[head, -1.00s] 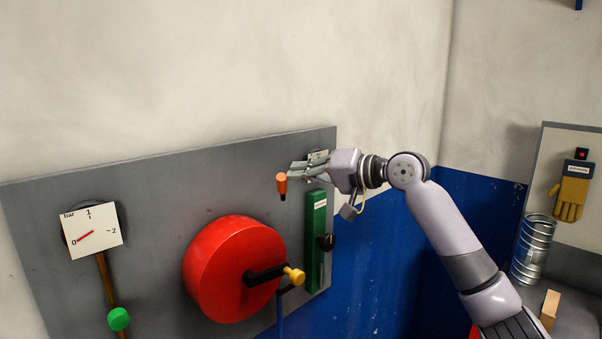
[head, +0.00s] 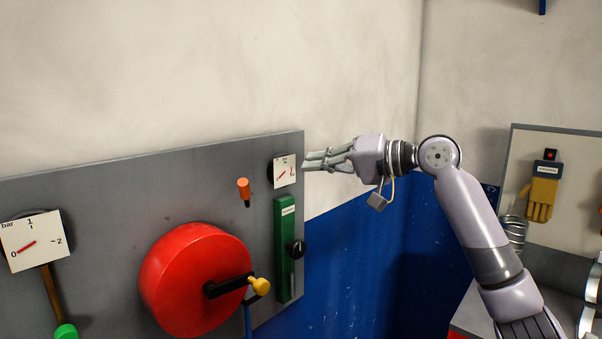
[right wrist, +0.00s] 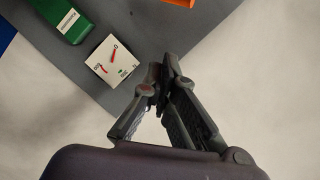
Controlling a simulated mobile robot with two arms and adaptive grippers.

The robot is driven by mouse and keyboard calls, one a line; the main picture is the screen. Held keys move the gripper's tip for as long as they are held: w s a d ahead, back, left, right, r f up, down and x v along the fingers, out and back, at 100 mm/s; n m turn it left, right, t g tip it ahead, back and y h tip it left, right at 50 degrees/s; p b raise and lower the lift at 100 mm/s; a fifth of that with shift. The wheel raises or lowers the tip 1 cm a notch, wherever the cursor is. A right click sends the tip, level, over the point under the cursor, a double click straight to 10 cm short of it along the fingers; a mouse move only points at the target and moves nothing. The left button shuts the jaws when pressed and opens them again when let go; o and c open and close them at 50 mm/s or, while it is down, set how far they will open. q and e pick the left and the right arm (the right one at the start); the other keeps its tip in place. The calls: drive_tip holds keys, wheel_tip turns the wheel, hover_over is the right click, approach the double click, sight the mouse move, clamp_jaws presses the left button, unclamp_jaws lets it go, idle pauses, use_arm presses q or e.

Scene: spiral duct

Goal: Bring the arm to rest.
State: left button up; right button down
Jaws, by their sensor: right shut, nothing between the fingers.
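My right gripper (head: 306,160) is shut and empty. In the head view it points left, beside the upper right edge of the grey panel (head: 120,190). A small white gauge (head: 285,171) on that panel is just left of its fingertips. In the right wrist view, my right gripper (right wrist: 160,72) shows with its fingers together, and the small gauge (right wrist: 113,60) lies to their left. I cannot tell the exact gap between fingertips and panel. My left gripper is not in view.
The panel carries a red wheel (head: 180,280) with a yellow knob (head: 259,286), an orange handle (head: 244,190), a green slider unit (head: 285,245) with a black knob, and a large gauge (head: 30,240). A glove (head: 542,193) hangs at right. Bare wall lies above.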

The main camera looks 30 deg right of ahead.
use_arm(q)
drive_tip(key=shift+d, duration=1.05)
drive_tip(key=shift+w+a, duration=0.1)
